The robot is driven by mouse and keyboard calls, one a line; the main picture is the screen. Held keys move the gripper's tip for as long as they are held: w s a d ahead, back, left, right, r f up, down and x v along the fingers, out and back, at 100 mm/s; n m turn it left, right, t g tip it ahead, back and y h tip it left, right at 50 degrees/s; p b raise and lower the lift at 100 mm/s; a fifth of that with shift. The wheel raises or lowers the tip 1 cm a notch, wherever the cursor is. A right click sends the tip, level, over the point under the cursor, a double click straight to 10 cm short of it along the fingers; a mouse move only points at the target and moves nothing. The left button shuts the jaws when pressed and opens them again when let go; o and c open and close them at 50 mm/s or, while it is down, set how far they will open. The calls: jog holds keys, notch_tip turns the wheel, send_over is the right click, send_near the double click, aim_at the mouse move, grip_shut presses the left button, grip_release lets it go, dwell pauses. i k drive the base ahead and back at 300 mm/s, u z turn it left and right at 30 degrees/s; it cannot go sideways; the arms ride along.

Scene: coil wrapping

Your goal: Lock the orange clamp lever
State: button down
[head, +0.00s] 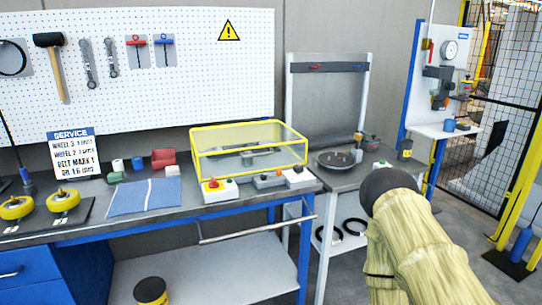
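I cannot make out an orange clamp lever for certain. A yellow-framed clear guard box (250,140) stands closed on the blue-framed bench, with dark metal parts inside it. To its right, a round dark plate (335,160) with small parts on it sits on a grey table. On the far right, a blue-edged panel carries a gauge (450,50) and a grey device (440,80); its details are too small to tell. My arm, in a pale yellow sleeve with a dark round end, reaches in from the lower right. No gripper fingers show.
Control boxes, one with a red button (213,184), line the bench front. A blue cloth (145,196), yellow wheels (63,200) and a service sign (76,153) are at left. Black rings (354,227) lie on a lower shelf. A black mesh fence (505,130) stands at right.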

aim_at(279, 172)
jog(key=z, duration=1.1)
jog(key=i, duration=0.35)
jog(key=u, duration=2.2)
